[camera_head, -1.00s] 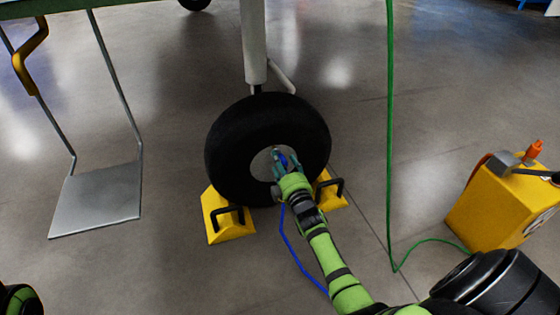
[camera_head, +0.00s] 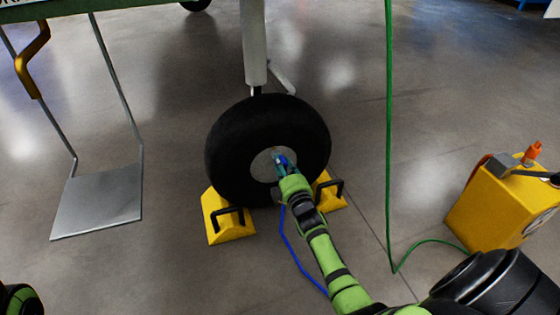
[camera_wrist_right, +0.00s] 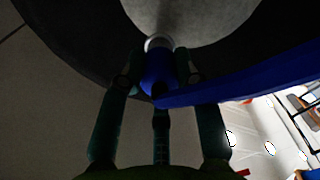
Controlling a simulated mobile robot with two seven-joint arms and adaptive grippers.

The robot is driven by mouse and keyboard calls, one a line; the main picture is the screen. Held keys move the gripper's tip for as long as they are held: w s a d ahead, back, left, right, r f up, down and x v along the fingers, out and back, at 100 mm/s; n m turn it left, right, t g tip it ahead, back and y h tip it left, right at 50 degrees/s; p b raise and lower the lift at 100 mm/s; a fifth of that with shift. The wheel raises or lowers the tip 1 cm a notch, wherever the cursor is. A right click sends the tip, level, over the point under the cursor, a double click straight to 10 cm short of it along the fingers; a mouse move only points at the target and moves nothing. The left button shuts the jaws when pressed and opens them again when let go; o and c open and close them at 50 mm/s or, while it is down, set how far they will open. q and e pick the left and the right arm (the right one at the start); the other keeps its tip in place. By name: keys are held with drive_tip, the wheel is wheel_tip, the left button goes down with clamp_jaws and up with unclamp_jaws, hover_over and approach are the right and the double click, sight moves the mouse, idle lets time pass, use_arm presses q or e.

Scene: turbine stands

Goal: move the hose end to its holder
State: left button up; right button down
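The blue hose end (camera_wrist_right: 156,72) points at the pale hub of the black wheel (camera_head: 225,150). In the right wrist view, the fingers of my right gripper (camera_wrist_right: 157,78) stand on both sides of it and appear shut on it. The head view shows my right gripper (camera_head: 282,163) in front of the hub, with the blue hose (camera_head: 290,240) hanging down behind my forearm. Whether the hose end's tip touches the wheel is unclear. I cannot make out a holder for sure. My left gripper is out of view; only part of my left arm shows at the lower left.
Yellow chocks (camera_head: 227,217) flank the wheel, under a white strut (camera_head: 254,45). A metal step (camera_head: 98,200) hangs at left. A green hose (camera_head: 389,130) runs down to a yellow box (camera_head: 495,205) at right. Open floor lies between wheel and box.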

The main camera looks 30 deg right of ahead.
drive_tip(key=shift+s, duration=0.1)
idle(0.3)
drive_tip(key=shift+s+a+p, duration=0.1)
drive_tip(key=shift+s+p, duration=0.2)
drive_tip(key=shift+p, duration=0.05)
drive_tip(key=shift+s, duration=0.25)
drive_tip(key=p+v, duration=0.2)
drive_tip(key=v, duration=0.1)
idle(0.4)
idle(0.5)
